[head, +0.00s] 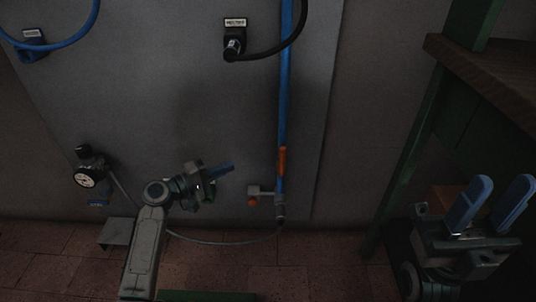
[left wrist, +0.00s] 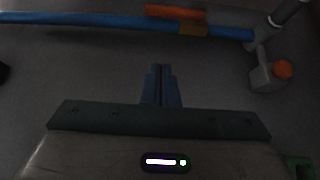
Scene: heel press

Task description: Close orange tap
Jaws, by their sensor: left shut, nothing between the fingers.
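The orange tap lever (head: 282,160) lies along the vertical blue pipe (head: 285,90) on the grey wall panel. In the left wrist view the lever (left wrist: 175,12) runs alongside the blue pipe (left wrist: 90,22), by a brass-coloured body (left wrist: 193,30). My left gripper (head: 231,168) is shut and empty, left of the lever and apart from it, with its fingers pointing toward the pipe. Its closed blue fingers (left wrist: 160,72) show in the left wrist view. My right gripper (head: 492,203) is open and empty at the lower right, far from the tap.
A grey side fitting with an orange knob (head: 252,201) sits low beside the pipe. A gauge (head: 86,178) is at the left. Black (head: 234,45) and blue (head: 34,47) hose connectors are above. A wooden-topped green bench (head: 490,75) stands at the right. The panel between gripper and pipe is clear.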

